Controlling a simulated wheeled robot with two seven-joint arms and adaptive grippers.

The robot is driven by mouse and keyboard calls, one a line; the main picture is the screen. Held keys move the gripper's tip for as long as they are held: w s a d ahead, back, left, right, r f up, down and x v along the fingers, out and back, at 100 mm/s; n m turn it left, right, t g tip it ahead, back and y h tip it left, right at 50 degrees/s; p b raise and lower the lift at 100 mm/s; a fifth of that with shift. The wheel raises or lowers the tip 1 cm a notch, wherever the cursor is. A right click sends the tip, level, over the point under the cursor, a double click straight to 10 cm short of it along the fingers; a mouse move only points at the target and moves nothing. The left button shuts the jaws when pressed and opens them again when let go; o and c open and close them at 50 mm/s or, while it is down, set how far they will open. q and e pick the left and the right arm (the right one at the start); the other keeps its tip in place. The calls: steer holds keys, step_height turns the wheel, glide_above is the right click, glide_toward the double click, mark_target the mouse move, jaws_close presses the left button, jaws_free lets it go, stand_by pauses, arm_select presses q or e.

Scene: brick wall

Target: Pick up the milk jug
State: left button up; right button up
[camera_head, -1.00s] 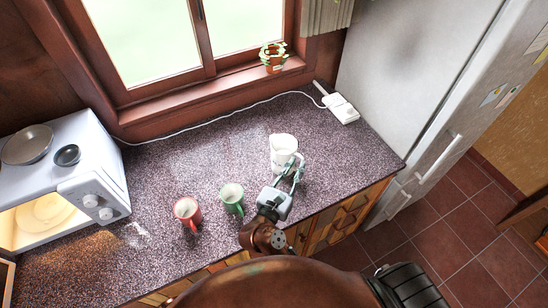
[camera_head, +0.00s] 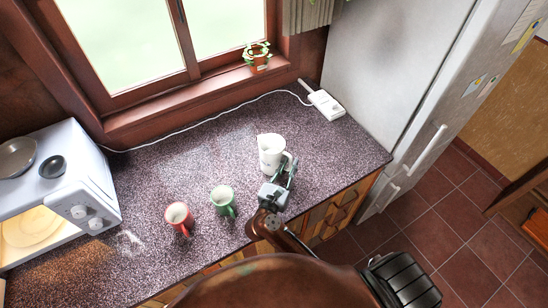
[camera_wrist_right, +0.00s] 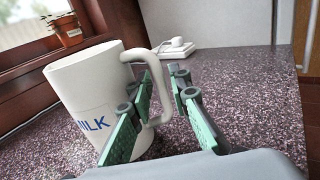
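The white milk jug (camera_head: 271,150) stands upright on the counter (camera_head: 300,205), towards its right end. In the right wrist view the jug (camera_wrist_right: 80,95) fills the left side, with blue lettering partly visible and its handle (camera_wrist_right: 140,55) facing the gripper. My right gripper (camera_head: 287,168) is beside the jug, on the handle side. In the wrist view its green-padded fingers (camera_wrist_right: 165,95) are apart, with the handle between them. A gap shows between handle and right finger; contact on the left finger is unclear. My left gripper is not in view.
A green mug (camera_head: 222,201) and a red mug (camera_head: 178,217) stand left of the jug. A microwave (camera_head: 90,190) is at the far left. A white power strip (camera_head: 326,104) lies behind the jug. A fridge (camera_head: 385,80) stands at the right.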

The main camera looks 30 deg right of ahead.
steer(key=shift+w+d, duration=0.4)
steer(key=shift+d, duration=0.05)
steer(key=shift+c, duration=0.6)
jaws_close()
steer(key=shift+r, duration=0.1)
